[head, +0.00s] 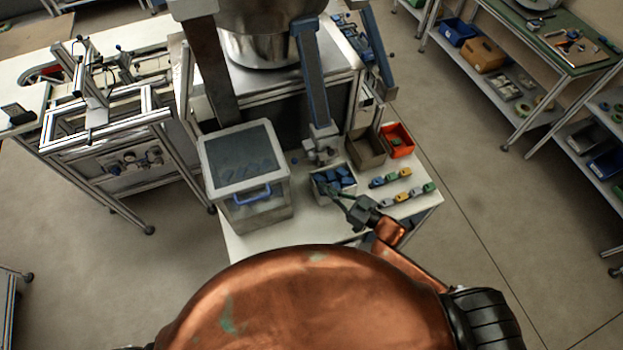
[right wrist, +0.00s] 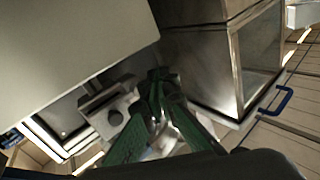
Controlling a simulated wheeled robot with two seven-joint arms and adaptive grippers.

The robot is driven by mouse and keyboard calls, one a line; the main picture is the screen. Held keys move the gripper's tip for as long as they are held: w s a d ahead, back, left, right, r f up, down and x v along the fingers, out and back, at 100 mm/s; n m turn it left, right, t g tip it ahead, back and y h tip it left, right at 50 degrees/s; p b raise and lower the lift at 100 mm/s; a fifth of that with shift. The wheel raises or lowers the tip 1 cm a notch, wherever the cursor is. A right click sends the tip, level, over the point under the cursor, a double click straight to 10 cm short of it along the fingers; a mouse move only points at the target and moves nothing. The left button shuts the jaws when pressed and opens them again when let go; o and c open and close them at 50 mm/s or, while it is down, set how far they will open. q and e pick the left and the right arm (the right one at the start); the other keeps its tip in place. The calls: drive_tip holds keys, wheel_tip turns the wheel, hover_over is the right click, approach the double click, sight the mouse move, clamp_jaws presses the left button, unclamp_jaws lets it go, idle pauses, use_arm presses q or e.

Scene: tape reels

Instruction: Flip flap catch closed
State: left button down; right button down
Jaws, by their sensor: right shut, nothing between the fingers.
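A grey metal fitting (head: 321,146), probably the flap catch, sits at the lower end of the blue-edged chute (head: 312,85). In the right wrist view a grey block with a round dark knob (right wrist: 113,112) is left of the fingertips; it looks like the same fitting. I cannot tell whether the catch is open or closed. My right gripper (head: 333,191) is shut and empty, over the near side of a small metal bin (head: 322,199) holding blue parts. Its green fingers (right wrist: 156,76) show in the wrist view, apparently apart from the block. My left gripper is not in view.
A clear-lidded box (head: 250,207) with a blue handle (head: 252,195) stands left of the bin. A brown bin (head: 367,153) and an orange bin (head: 397,140) stand to the right, behind rows of small coloured parts (head: 403,193). The white table's (head: 310,225) front strip is clear.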

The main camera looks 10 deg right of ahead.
drive_tip(key=shift+v, duration=1.5)
